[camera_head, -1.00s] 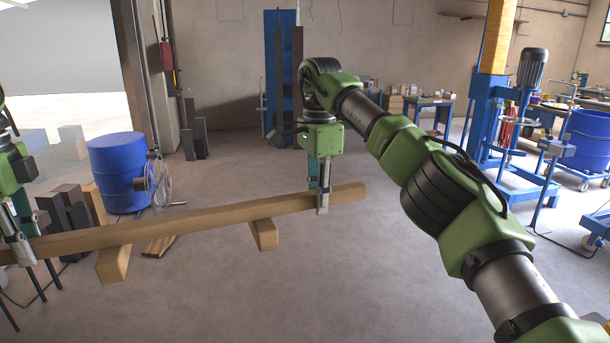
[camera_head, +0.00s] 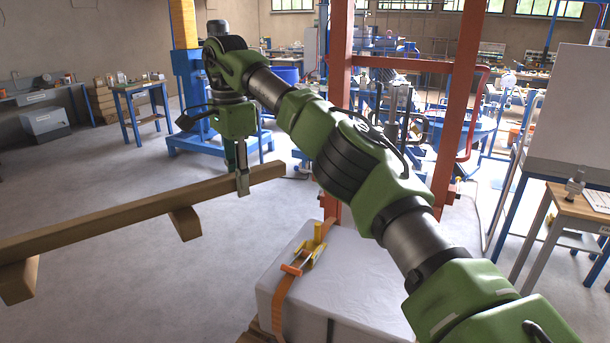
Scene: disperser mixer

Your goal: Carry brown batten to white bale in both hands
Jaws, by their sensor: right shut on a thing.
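The brown batten (camera_head: 120,213) is a long wooden bar with short blocks under it. It runs from the left edge of the head view to the middle, held in the air. My right gripper (camera_head: 242,184) is shut on it near its right end. My left gripper is out of view, and so is the batten's left end. The white bale (camera_head: 350,285) stands low at the bottom centre, with an orange strap and a yellow buckle on top. It is to the right of the batten's end and apart from it. My right arm hides part of the bale's right side.
A red steel frame (camera_head: 452,110) rises behind the bale. A blue machine stand (camera_head: 190,90) is beyond my right gripper. A wooden table (camera_head: 580,200) is at the right, blue-legged benches (camera_head: 140,90) at the back left. The floor at left and centre is clear.

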